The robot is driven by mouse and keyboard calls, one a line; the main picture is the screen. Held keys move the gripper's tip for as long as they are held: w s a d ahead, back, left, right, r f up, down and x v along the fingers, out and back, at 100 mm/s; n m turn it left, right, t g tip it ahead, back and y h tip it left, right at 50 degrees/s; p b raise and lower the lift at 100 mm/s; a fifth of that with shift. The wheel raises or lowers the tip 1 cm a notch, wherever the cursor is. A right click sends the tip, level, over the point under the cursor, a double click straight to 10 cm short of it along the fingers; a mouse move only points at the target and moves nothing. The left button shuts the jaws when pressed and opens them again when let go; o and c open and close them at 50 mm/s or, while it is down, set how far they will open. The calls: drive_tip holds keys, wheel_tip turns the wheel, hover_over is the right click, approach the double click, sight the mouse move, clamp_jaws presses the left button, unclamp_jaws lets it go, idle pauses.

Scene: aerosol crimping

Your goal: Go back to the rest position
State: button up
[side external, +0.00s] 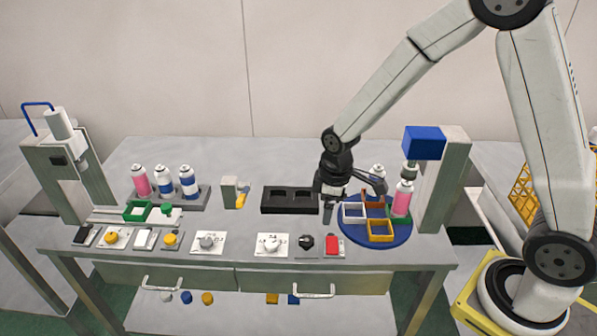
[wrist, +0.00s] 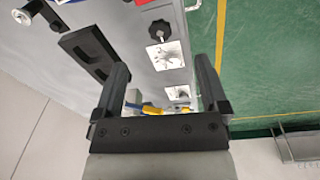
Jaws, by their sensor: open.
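My gripper (side external: 328,212) is over the grey workbench (side external: 120,222), between the black two-slot block (side external: 290,210) and the round blue turntable (side external: 352,236). In the wrist view my gripper (wrist: 162,82) has its two dark fingers spread apart with nothing held between them. The black block (wrist: 88,52) shows beside the left finger there. In the side view the fingertips are small, and I cannot tell their exact height above the bench.
The turntable carries coloured square holders and a pink can (side external: 402,198), beneath a blue press head (side external: 424,142) on a grey column. Several cans stand in a rack (side external: 205,196) at left. Knobs and a red switch (side external: 332,245) line the front edge. Space above the bench's middle is free.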

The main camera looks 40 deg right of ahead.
drive_tip(key=s+d+r+m+t, duration=0.1)
drive_tip(key=s+r+m, duration=0.4)
drive_tip(key=s, duration=0.5)
drive_tip(key=shift+s+d+m+t, duration=0.35)
drive_tip(key=shift+d+m, duration=0.3)
drive_tip(key=shift+m, duration=0.45)
